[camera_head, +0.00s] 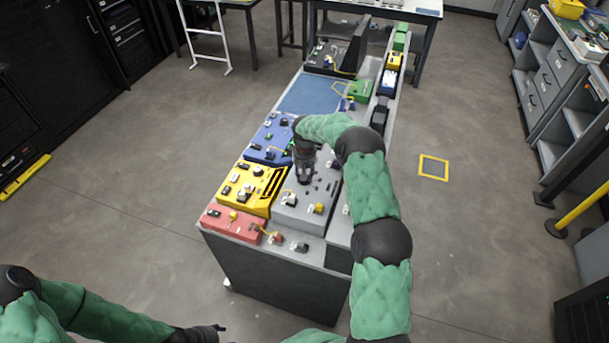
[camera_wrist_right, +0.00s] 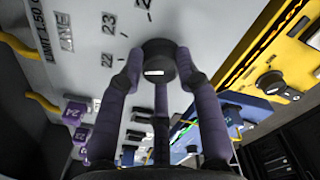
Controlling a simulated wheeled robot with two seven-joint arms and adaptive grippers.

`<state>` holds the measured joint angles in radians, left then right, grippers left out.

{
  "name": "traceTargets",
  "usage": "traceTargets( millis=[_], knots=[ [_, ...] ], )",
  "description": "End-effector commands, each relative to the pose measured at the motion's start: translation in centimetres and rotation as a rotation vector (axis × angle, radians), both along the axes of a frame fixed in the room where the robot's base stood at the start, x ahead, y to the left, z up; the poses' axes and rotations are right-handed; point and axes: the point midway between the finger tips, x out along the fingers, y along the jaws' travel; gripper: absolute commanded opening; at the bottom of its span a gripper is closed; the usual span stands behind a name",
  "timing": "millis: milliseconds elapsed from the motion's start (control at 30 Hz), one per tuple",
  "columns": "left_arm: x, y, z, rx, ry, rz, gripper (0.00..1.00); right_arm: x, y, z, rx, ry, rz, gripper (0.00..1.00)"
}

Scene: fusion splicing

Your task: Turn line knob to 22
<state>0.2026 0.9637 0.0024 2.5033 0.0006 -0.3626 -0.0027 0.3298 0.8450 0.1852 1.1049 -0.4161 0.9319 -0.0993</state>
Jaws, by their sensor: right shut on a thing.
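A black round line knob (camera_wrist_right: 158,58) stands on a light grey panel (camera_wrist_right: 80,75) in the right wrist view. The panel has the label LINE and the numbers 22, 23 and 24 printed around the knob. My right gripper (camera_wrist_right: 157,75) has its purple-grey fingers shut around the knob. A small white mark shows on the knob; which number it points to, I cannot tell. In the head view my right gripper (camera_head: 304,178) points down onto the grey panel (camera_head: 322,203), hiding the knob. My left gripper (camera_head: 215,332) is at the bottom edge, away from the bench; its fingers are unclear.
A yellow panel (camera_head: 263,203) and a blue panel (camera_head: 261,150) lie left of the grey panel, with a red panel (camera_head: 228,227) in front. They carry several knobs and switches. Purple tagged blocks (camera_wrist_right: 76,112) show in the wrist view.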

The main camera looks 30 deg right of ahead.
Motion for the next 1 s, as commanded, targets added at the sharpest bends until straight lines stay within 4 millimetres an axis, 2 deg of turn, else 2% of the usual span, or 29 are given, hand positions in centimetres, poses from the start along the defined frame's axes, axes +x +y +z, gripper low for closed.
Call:
traceTargets(
  millis=[67, 100, 167, 200, 500, 633, 767, 1000],
  knots=[
    [0.0, 0.0, 0.0, 0.0, 0.0, 0.0, 0.5, 0.0, 0.0, -0.1, 0.001, 0.001, 0.001, 0.02],
    [0.0, 0.0, 0.0, 0.0, 0.0, 0.0, 0.5, 0.0, 0.0, -0.1, 0.001, 0.001, 0.001, 0.37],
    [0.0, 0.0, 0.0, 0.0, 0.0, 0.0, 0.5, 0.0, 0.0, -0.1, 0.001, 0.001, 0.001, 0.54],
    [0.0, 0.0, 0.0, 0.0, 0.0, 0.0, 0.5, 0.0, 0.0, -0.1, 0.001, 0.001, 0.001, 0.58],
    [0.0, 0.0, 0.0, 0.0, 0.0, 0.0, 0.5, 0.0, 0.0, 0.0, 0.0, 0.0, 0.001, 0.58],
    [0.0, 0.0, 0.0, 0.0, 0.0, 0.0, 0.5, 0.1, 0.0, 0.8, -0.001, -0.002, 0.001, 0.58],
    [0.0, 0.0, 0.0, 0.0, 0.0, 0.0, 0.5, 0.1, 0.0, 2.7, -0.001, -0.003, 0.001, 0.58],
    [0.0, 0.0, 0.0, 0.0, 0.0, 0.0, 0.5, 0.1, 0.0, 7.5, 0.0, -0.003, 0.0, 0.58]
  ],
)
